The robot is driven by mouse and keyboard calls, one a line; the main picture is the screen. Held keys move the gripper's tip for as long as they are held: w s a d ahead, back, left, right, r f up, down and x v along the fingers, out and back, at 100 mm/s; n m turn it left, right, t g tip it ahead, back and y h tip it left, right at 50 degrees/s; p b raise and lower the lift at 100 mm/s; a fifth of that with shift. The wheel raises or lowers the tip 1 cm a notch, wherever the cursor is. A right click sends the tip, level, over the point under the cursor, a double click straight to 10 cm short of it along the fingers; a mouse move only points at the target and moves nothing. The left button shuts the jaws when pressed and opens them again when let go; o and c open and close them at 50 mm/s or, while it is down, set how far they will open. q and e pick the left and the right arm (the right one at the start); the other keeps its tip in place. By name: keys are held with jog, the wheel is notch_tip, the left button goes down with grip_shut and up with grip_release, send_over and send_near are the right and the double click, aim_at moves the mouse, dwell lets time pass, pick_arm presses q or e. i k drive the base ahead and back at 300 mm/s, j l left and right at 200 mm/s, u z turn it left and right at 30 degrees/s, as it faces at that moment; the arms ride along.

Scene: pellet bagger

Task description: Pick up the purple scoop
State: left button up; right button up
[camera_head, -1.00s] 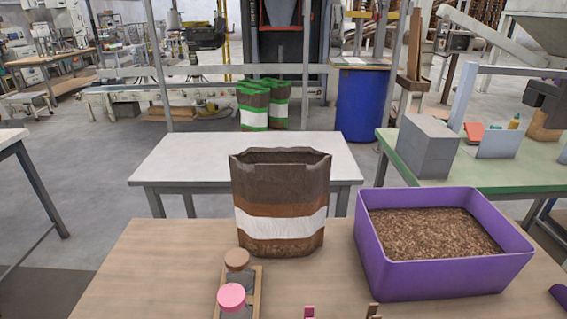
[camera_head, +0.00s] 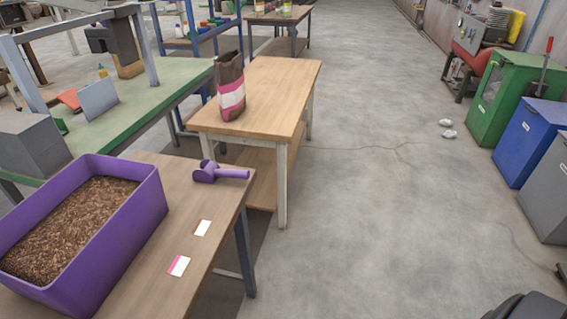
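The purple scoop (camera_head: 215,172) lies on the wooden table (camera_head: 180,200) near its far right corner. Its handle points right, toward the table's right edge. Nothing touches it except the table. Neither of my grippers shows in the head view.
A purple bin (camera_head: 130,232) full of brown pellets stands left of the scoop. Two small cards, one brown-edged (camera_head: 202,228) and one pink-edged (camera_head: 179,266), lie nearer. A second wooden table behind holds a pink-and-white banded bag (camera_head: 231,95). Open floor (camera_head: 380,200) lies to the right.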

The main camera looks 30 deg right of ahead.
aim_at(224, 173)
jog(key=z, duration=0.55)
jog(key=u, duration=2.1)
jog(key=z, duration=2.1)
jog(key=i+l+u, duration=0.6)
jog(key=i+l, duration=0.2)
jog(key=i+l+u, duration=0.3)
jog(key=l, duration=0.4)
